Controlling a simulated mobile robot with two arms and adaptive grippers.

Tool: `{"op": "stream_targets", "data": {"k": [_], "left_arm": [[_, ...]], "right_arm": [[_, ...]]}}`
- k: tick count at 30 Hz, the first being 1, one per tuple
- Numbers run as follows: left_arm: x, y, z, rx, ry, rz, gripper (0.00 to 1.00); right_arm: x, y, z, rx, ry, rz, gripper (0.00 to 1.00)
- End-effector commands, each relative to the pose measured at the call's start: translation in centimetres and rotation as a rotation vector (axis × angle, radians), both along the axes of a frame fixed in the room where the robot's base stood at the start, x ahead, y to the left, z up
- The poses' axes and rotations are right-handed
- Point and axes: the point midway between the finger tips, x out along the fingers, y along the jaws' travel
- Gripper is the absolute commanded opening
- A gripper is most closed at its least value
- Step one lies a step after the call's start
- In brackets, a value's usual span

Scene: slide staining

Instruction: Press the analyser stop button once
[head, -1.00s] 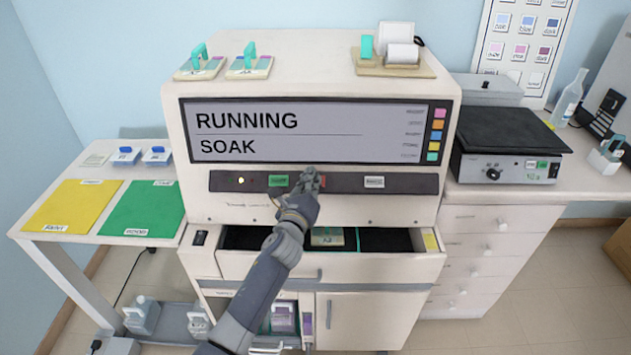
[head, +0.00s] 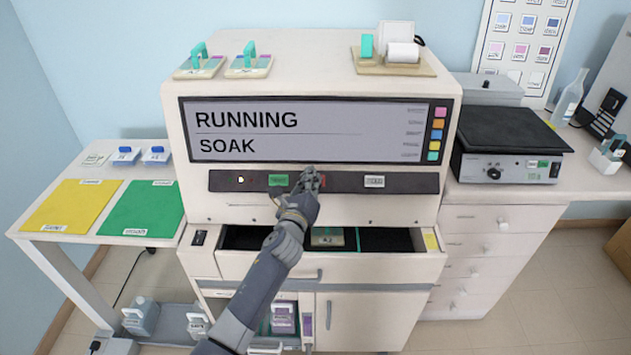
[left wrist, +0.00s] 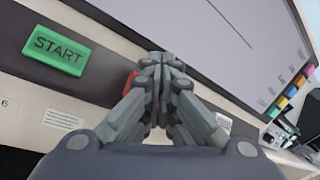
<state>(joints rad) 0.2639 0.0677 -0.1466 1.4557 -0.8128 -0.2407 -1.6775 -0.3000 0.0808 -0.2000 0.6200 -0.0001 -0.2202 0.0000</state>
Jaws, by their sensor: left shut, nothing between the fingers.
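The analyser (head: 330,75) is a large cream machine in the head view; its screen (head: 300,130) reads RUNNING and SOAK. Below the screen is a dark button strip (head: 225,182). It carries a green button (head: 278,180), labelled START in the left wrist view (left wrist: 57,50), and a white button (head: 374,181). A red button (head: 323,182) lies between them, mostly hidden behind my left gripper (head: 312,178). In the left wrist view, the closed fingertips (left wrist: 162,62) overlap the red button (left wrist: 131,82). Whether they touch or press it I cannot tell. My right gripper is out of view.
An open drawer (head: 240,262) below the strip holds a slide tray (head: 327,237). Yellow (head: 70,205) and green (head: 143,210) mats lie on the left table. A hotplate (head: 507,150) stands on the right counter.

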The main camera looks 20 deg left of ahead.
Motion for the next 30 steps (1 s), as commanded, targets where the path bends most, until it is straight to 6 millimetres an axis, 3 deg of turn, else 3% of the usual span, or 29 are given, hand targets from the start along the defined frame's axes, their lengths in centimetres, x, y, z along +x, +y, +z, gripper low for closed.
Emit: {"op": "stream_targets", "data": {"k": [30], "left_arm": [[0.48,0.14,-0.52,-0.001,0.000,0.000,0.00]], "right_arm": [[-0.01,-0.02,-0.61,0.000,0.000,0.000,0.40]]}}
